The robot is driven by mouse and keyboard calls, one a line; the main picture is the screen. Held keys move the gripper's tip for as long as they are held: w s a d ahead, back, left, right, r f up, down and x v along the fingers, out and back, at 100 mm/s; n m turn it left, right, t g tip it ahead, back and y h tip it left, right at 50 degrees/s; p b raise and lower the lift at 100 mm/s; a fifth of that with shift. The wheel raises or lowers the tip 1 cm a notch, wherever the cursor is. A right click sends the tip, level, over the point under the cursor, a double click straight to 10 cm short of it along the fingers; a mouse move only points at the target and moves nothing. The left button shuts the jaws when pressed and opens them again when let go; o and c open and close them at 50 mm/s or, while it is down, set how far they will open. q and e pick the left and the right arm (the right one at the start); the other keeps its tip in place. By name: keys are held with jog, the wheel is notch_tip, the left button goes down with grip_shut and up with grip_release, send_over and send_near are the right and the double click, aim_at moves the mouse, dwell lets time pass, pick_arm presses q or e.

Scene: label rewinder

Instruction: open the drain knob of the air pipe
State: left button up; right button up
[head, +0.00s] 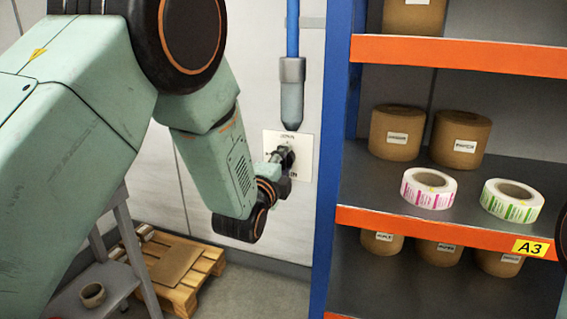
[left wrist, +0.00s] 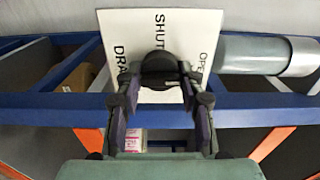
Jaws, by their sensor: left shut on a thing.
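The black drain knob (head: 287,156) sits on a white label plate (head: 302,144) on the wall, below the end of the blue air pipe (head: 292,28). My left gripper (head: 278,162) reaches the plate from the left and is shut on the knob. In the left wrist view the knob (left wrist: 160,66) lies between both fingers of the gripper (left wrist: 159,86). The plate (left wrist: 116,28) there reads "SHUT", with "OPE" and "DRA" partly covered. The grey pipe end (left wrist: 268,55) lies to the right of the plate in that view. My right gripper is not in view.
A blue-and-orange shelf rack (head: 337,150) stands close to the right of the plate. It holds brown rolls (head: 397,132) and label rolls with pink (head: 429,188) and green (head: 511,201) print. A wooden pallet (head: 180,270) lies on the floor at the lower left.

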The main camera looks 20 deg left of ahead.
pick_arm(q)
jog(key=shift+f, duration=0.2)
dwell(0.4)
jog(key=o, duration=0.8)
jog(key=shift+c, duration=0.2)
jog(key=o, duration=0.3)
jog(key=shift+s+d+r, duration=0.1)
jog(key=shift+s, duration=0.05)
jog(key=shift+o, duration=0.5)
jog(key=s, duration=1.1)
jog(key=shift+s+a, duration=0.25)
jog(key=shift+s, duration=0.15)
